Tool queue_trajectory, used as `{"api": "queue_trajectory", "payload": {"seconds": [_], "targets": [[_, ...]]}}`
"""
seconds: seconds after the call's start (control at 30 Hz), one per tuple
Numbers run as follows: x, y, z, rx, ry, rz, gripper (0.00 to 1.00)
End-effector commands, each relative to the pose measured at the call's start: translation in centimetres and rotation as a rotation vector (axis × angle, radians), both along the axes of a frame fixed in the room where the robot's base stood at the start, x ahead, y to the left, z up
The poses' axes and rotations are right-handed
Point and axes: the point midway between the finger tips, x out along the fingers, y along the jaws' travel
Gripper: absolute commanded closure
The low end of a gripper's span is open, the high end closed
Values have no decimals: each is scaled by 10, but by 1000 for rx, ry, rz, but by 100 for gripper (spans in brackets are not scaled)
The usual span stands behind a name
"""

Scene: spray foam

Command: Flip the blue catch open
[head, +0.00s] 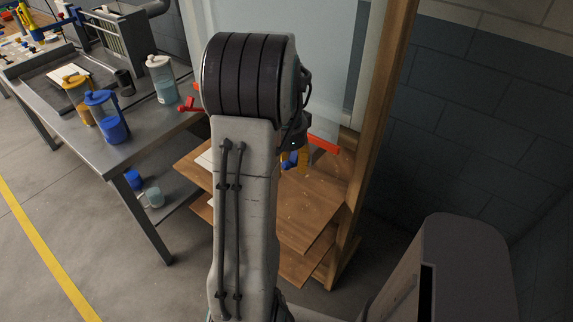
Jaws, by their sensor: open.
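A small blue part (290,160), which may be the blue catch, shows just right of my arm, above the wooden boards. A yellow-orange piece (304,160) is right beside it. My arm covers much of this spot, so I cannot tell whether the catch is shut or open. My gripper (297,143) is at the arm's far end, close to the blue part and mostly hidden behind the arm. Its jaws are open. I cannot tell whether it touches the blue part.
A red bar (323,145) and a red handle (190,104) flank my arm. Stacked wooden boards (315,195) and a wooden post (378,110) stand behind. A grey workbench (150,140) holds blue and yellow containers at left. A grey cabinet (465,265) stands at right. Floor at lower left is clear.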

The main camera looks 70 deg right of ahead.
Motion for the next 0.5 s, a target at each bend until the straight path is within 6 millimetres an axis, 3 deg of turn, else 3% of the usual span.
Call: {"api": "queue_trajectory", "payload": {"seconds": [0.27, 0.5], "targets": [[1, -2, 6, -7, -1, 2, 54], [1, -2, 38, -11, -2, 1, 54]]}}
